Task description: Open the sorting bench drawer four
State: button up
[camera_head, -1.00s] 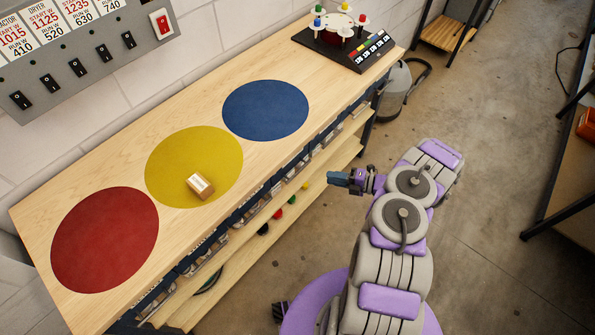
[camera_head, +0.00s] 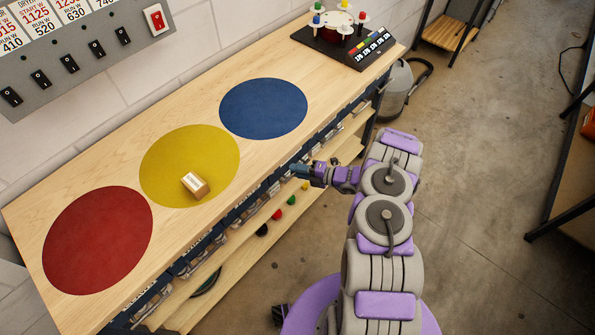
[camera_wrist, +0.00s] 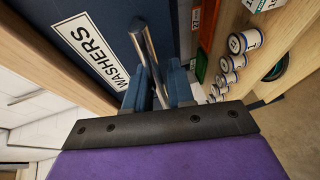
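The sorting bench (camera_head: 240,150) has a light wood top and a row of dark-fronted drawers under its front edge. In the wrist view a dark blue drawer front (camera_wrist: 110,18) with a white "WASHERS" label (camera_wrist: 90,48) fills the upper left. Its metal bar handle (camera_wrist: 146,48) runs down between my two fingers. My gripper (camera_wrist: 160,88) looks open, with the fingers on either side of the bar; contact cannot be told. In the head view my gripper (camera_head: 299,170) is at the bench's front edge, right of the yellow circle. No drawer number is readable.
A small box (camera_head: 194,185) sits on the yellow circle (camera_head: 170,150). A lower shelf (camera_head: 225,262) with coloured round items runs below the drawers. White spools (camera_wrist: 240,42) show beside the drawer in the wrist view.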

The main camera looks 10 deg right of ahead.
jog(key=shift+d, duration=0.15)
jog(key=shift+a, duration=0.3)
jog(key=c, duration=0.4)
grip_shut()
jog(key=shift+s, duration=0.1)
